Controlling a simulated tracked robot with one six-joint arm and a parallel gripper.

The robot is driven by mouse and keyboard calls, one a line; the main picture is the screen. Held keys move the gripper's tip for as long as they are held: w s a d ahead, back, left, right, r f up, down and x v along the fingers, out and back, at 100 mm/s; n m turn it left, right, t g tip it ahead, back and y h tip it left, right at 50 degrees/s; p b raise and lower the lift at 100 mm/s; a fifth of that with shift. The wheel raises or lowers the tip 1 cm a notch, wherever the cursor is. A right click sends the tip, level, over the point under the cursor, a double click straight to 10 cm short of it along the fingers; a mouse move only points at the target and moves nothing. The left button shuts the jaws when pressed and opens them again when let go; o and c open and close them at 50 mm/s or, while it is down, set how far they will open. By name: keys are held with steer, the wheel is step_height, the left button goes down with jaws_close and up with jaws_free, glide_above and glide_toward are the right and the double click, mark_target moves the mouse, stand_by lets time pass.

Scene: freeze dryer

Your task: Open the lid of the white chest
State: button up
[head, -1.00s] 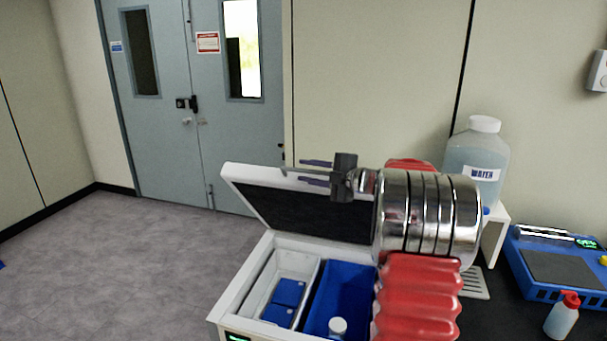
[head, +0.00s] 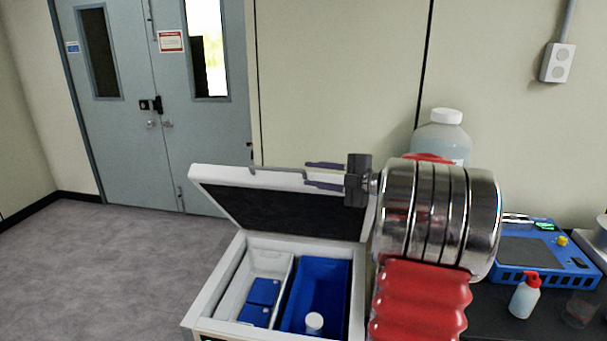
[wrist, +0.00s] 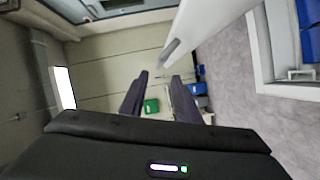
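The white chest (head: 222,285) stands at the lower middle of the head view. Its lid (head: 215,174) is raised and leans back, its dark inner face showing. A thin grey handle (head: 275,170) runs along the lid's top edge. My gripper (head: 307,174) is at the right part of that edge, its two dark fingers apart with nothing visibly held. Whether a finger touches the handle I cannot tell. In the wrist view the open fingers (wrist: 161,76) point toward the room, with the white lid (wrist: 212,35) beside them on the right. My arm hides the chest's right side.
Inside the chest are a white bin (head: 252,293) with blue packs and a blue bin (head: 325,280) with a white-capped bottle (head: 314,323). A water jug (head: 440,140), a blue device (head: 545,255) and a spray bottle (head: 525,297) stand at right. Floor at left is clear.

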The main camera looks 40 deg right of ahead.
steer(key=shift+s+d, duration=0.1)
steer(key=shift+s, duration=0.2)
steer(key=shift+c, duration=0.5)
